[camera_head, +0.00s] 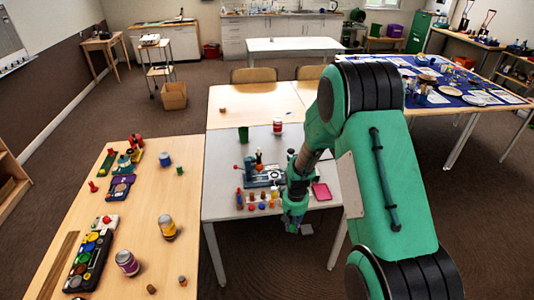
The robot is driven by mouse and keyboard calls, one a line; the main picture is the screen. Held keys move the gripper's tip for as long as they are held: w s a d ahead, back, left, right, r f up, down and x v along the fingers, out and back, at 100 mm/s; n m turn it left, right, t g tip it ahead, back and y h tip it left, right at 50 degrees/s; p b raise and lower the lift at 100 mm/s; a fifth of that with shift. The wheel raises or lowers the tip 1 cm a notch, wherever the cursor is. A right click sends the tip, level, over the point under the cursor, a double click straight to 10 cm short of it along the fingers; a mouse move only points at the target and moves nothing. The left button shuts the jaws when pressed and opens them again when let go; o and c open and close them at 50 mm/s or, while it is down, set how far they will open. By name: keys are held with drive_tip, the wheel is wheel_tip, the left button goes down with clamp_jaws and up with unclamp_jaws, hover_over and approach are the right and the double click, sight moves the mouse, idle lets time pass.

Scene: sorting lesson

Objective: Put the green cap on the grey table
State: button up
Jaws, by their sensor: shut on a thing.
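The grey table (222,190) stands in the middle, with a light grey top. My gripper (294,226) is at its front edge, right of the middle, pointing down. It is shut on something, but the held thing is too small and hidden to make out. A small green piece (180,171) lies on the wooden table at the left; I cannot tell whether it is the green cap. No other green cap is clear to see.
A blue-grey device (263,176), several small coloured pegs, a pink tray (321,191) and a green cup (243,134) stand on the grey table. Its left front part is bare. The wooden table (140,230) at the left holds jars, toys and a button panel (92,258).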

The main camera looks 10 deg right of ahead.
drive_tip(key=shift+w+d+f+n+p, duration=0.4)
drive_tip(key=shift+w+p, duration=0.35)
drive_tip(key=shift+p, duration=0.5)
drive_tip(key=shift+w+d+f+n+p, duration=0.25)
drive_tip(key=shift+w+f+n+p, duration=0.4)
drive_tip(key=shift+p, duration=0.55)
drive_tip(key=shift+w+d+f+n+p, duration=0.35)
drive_tip(key=shift+w+p, duration=0.45)
drive_tip(key=shift+p, duration=0.45)
drive_tip(key=shift+w, duration=0.1)
drive_tip(key=w, duration=0.5)
drive_tip(key=w+f, duration=0.1)
drive_tip(key=w, duration=0.9)
drive_tip(key=shift+w+d+f, duration=0.15)
drive_tip(key=shift+w+d, duration=0.1)
drive_tip(key=shift+w, duration=0.15)
drive_tip(key=shift+f, duration=0.1)
drive_tip(key=shift+s+f, duration=0.15)
drive_tip(key=shift+f, duration=1.5)
